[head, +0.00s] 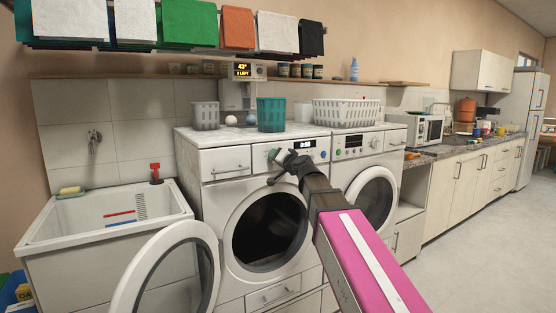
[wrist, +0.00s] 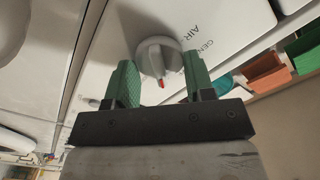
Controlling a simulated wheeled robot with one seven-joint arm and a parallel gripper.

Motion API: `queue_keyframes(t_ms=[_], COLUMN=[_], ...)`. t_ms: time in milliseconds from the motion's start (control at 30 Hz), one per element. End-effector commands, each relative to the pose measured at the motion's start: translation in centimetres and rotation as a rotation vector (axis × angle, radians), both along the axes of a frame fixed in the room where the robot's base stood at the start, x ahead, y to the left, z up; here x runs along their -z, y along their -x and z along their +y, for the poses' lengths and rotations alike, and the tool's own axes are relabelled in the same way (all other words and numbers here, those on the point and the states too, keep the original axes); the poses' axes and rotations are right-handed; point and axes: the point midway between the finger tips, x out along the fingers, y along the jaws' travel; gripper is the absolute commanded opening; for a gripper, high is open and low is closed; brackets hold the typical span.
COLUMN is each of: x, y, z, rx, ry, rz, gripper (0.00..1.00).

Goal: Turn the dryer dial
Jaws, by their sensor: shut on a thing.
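The dryer dial (wrist: 156,55) is a round pale grey knob with a red pointer mark, seen in the wrist view on a white panel lettered "AIR" and "GEN". My gripper (wrist: 160,78) has one green finger on each side of the dial and is shut on it. In the head view my gripper (head: 285,160) is at the control panel of the left front-loading machine (head: 228,207), left of its small lit display (head: 305,144). The dial itself is mostly hidden there by my fingers. The machine's round door (head: 208,270) stands wide open, showing a dark drum.
A second white machine (head: 341,177) with its door closed stands at the right. A laundry sink (head: 60,240) is at the left. Baskets, including a teal one (head: 271,115), stand on top of the machines. Floor is free at the right.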

Motion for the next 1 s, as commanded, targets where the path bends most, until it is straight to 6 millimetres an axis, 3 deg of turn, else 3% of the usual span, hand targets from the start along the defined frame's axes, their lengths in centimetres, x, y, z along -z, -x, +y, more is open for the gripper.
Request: queue_keyframes(t_ms=[600,1000], x=[-0.04,-0.04], y=[0.14,0.18], z=[0.14,0.19], rx=[-0.001,-0.001], ry=[0.449,0.587], rz=[-0.299,-0.391], gripper=[0.25,0.25])
